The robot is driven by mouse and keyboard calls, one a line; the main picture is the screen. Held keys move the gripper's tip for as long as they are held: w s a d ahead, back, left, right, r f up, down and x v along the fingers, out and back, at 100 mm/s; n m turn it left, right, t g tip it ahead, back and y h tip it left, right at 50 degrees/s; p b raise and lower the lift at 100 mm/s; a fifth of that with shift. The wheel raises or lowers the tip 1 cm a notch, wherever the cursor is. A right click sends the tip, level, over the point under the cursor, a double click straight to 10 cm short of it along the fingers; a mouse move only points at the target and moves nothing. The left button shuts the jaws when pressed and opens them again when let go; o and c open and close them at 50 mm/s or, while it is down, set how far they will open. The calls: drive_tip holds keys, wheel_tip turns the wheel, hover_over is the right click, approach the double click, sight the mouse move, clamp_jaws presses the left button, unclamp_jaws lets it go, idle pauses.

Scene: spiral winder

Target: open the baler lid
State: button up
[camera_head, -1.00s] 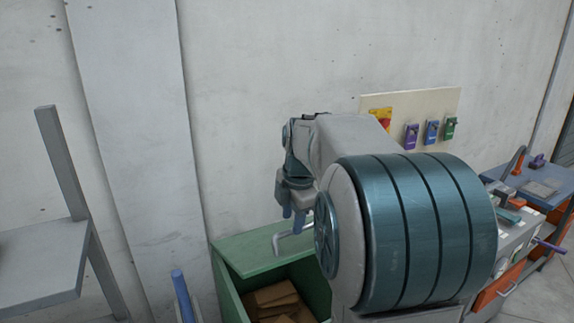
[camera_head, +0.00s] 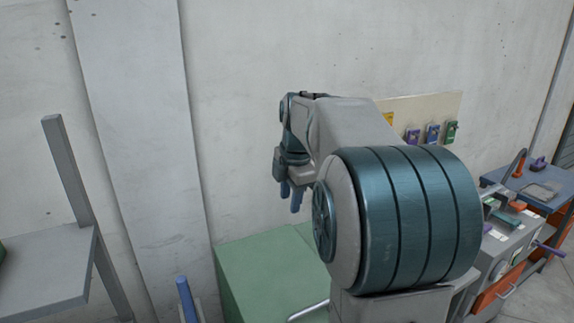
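The green baler (camera_head: 232,305) stands against the wall, low in the middle, partly hidden behind my arm. Its flat green lid (camera_head: 262,262) lies down over the top, and no inside shows. A pale bent handle (camera_head: 308,311) shows at the lid's near edge, partly cut off by the frame and my arm. My gripper (camera_head: 291,200) hangs in the air above the lid's far part, with its blue fingers pointing down. The fingers look apart with nothing between them, and they do not touch the handle.
A grey shelf or table with an upright post (camera_head: 68,170) stands at the left. A blue post (camera_head: 187,299) rises left of the baler. At the right are a grey machine (camera_head: 507,245) and a blue bench (camera_head: 545,180). A panel with locks (camera_head: 432,120) hangs on the wall.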

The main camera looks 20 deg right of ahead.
wheel_tip(320, 180, up, 7)
drive_tip(key=w, duration=0.1)
drive_tip(key=shift+w+f, duration=0.2)
drive_tip(key=shift+w, duration=0.2)
idle(0.3)
idle(0.5)
drive_tip(key=s+a+f+m+b, duration=0.2)
drive_tip(key=s+a+f+m, duration=0.2)
drive_tip(key=s+f+m, duration=0.2)
drive_tip(key=s+a+f+m+t+b, duration=0.1)
drive_tip(key=s+a+f+m, duration=0.3)
drive_tip(key=s+f, duration=0.5)
drive_tip(key=s+a+f+m+b, duration=0.3)
drive_tip(key=s+a+f+m, duration=0.2)
drive_tip(key=s+f+m, duration=0.2)
drive_tip(key=shift+s+f+m+t, duration=0.2)
drive_tip(key=shift+s+m+t, duration=0.15)
drive_tip(key=shift+m, duration=0.35)
drive_tip(key=shift+d, duration=0.1)
